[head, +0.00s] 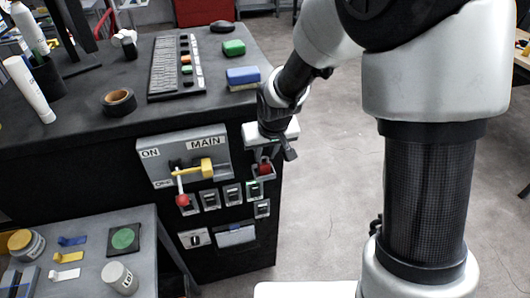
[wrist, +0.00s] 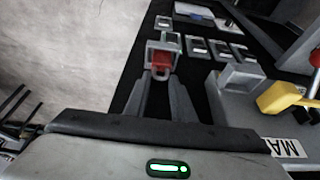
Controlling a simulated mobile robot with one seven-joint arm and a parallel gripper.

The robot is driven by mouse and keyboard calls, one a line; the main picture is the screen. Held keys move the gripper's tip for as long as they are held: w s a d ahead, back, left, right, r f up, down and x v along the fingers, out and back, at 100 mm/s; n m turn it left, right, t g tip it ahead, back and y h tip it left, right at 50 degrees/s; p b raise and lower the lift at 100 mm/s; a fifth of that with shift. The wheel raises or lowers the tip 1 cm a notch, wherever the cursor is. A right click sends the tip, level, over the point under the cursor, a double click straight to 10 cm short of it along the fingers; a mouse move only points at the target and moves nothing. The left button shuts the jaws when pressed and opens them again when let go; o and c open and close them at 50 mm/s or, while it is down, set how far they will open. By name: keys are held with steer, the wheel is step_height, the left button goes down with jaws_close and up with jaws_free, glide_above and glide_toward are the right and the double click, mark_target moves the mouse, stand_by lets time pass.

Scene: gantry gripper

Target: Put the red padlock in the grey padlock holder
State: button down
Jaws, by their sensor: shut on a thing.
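The red padlock (head: 265,169) is at the upper right of the black cabinet's front, in line with a grey padlock holder. In the wrist view the padlock's red body (wrist: 160,60) shows inside the grey frame of the holder (wrist: 151,44), with its shackle toward me. I cannot tell how deep it sits. My gripper (head: 273,156) is at the padlock, and in the wrist view its two fingers (wrist: 160,84) close in on the shackle end. The gripper is shut on the padlock. The finger contact is small and partly hidden.
Several similar grey holders (head: 231,194) line the panel to the left and below. A grey switch box (head: 215,150) with a yellow handle (head: 206,168) and a red-knobbed lever (head: 183,199) is close on the left. Open floor (head: 325,200) lies to the right.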

steer(key=c, duration=1.5)
jaws_free()
steer(key=shift+f, duration=0.1)
steer(key=p+v, duration=0.1)
steer(key=v, duration=1.1)
steer(key=s+d+r+m, duration=0.1)
steer(key=s+d+r, duration=0.2)
steer(key=s, duration=0.3)
steer(key=s+d+r+m, duration=0.1)
steer(key=s+d+r, duration=0.2)
steer(key=s+d, duration=0.2)
steer(key=s+d+r+m+t+h, duration=0.1)
steer(key=s+d+r, duration=0.3)
steer(key=s, duration=0.3)
steer(key=shift+s+d, duration=0.3)
steer(key=shift+d, duration=0.3)
